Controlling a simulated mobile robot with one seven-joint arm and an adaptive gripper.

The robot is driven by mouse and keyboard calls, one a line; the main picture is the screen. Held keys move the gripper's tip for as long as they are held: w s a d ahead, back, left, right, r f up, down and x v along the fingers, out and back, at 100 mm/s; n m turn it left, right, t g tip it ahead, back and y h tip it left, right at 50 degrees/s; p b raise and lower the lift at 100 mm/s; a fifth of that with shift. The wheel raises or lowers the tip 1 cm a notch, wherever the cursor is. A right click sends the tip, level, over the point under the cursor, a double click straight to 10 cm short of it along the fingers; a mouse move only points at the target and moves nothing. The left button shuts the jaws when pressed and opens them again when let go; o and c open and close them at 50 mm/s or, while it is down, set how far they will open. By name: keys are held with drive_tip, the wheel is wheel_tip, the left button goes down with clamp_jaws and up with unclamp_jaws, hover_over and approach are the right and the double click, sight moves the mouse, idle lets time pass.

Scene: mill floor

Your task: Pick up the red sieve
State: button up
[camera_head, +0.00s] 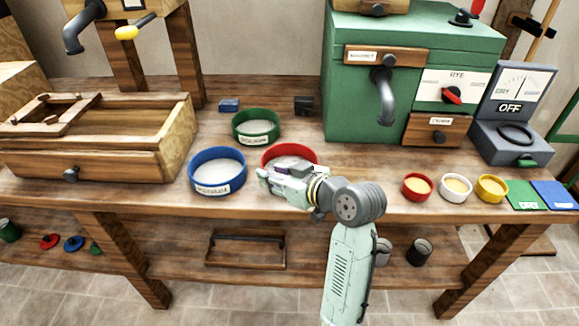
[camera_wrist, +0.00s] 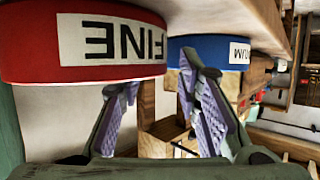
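The red sieve (camera_head: 308,152) sits on the bench near its front edge, and my gripper (camera_head: 265,177) partly covers it in the head view. In the wrist view the red sieve (camera_wrist: 25,45) fills the upper left, its white label reading FINE upside down. My gripper (camera_wrist: 155,85) is open there, with an empty gap between its two padded fingers. The left finger's tip lies close to the sieve's edge; I cannot tell whether they touch.
A blue sieve (camera_head: 218,187) stands left of the red one and a green sieve (camera_head: 277,131) behind it. A wooden tray box (camera_head: 120,165) is at left, a green mill (camera_head: 345,105) behind right. Small bowls (camera_head: 416,195) stand right.

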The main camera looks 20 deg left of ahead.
drive_tip(key=shift+x, duration=1.15)
drive_tip(key=shift+c, duration=0.6)
clamp_jaws()
drive_tip(key=shift+r, duration=0.1)
